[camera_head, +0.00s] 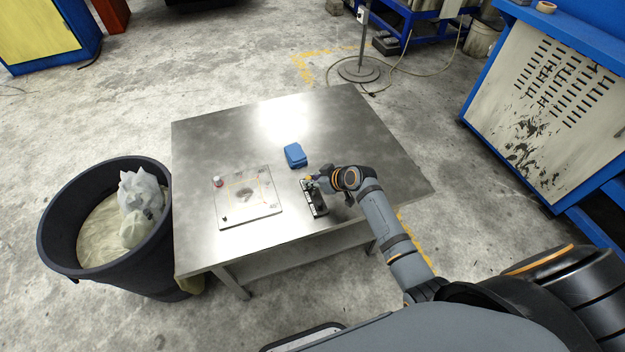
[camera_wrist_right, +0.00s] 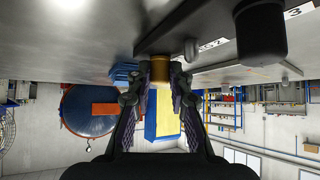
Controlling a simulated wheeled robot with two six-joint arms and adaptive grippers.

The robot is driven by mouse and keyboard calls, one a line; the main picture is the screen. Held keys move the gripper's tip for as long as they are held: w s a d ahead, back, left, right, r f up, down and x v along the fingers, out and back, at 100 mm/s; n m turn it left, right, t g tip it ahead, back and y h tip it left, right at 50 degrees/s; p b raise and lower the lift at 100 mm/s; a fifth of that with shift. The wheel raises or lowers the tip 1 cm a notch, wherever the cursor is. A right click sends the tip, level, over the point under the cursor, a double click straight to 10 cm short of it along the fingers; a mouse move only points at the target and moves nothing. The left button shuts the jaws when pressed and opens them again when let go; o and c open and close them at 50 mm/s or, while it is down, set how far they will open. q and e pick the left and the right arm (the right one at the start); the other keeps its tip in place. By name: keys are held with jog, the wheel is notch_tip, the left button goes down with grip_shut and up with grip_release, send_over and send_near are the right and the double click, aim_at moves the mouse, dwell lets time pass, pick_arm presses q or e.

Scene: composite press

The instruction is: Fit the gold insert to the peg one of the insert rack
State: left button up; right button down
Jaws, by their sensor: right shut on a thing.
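The gold insert (camera_wrist_right: 160,71) is a short gold ring between the fingertips of my right gripper (camera_wrist_right: 160,88), which is shut on it. In the upside-down right wrist view it sits right against the end of the dark insert rack (camera_wrist_right: 200,22). A black cylinder (camera_wrist_right: 262,38) stands on the rack by the labels 2 and 3. I cannot see peg one itself or tell how far the insert sits on it. In the head view my right gripper (camera_head: 313,182) is at the far end of the rack (camera_head: 318,206). My left gripper is out of view.
A blue box (camera_head: 295,155) lies on the metal table (camera_head: 350,120) just behind the rack. A black bin (camera_head: 60,215) stands beside the table. The table's back and right are clear.

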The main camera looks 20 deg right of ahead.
jog(key=shift+f, duration=0.15)
jog(key=c, duration=1.1)
grip_release()
jog(key=shift+c, duration=0.2)
jog(key=v, duration=1.2)
jog(key=shift+s, duration=0.15)
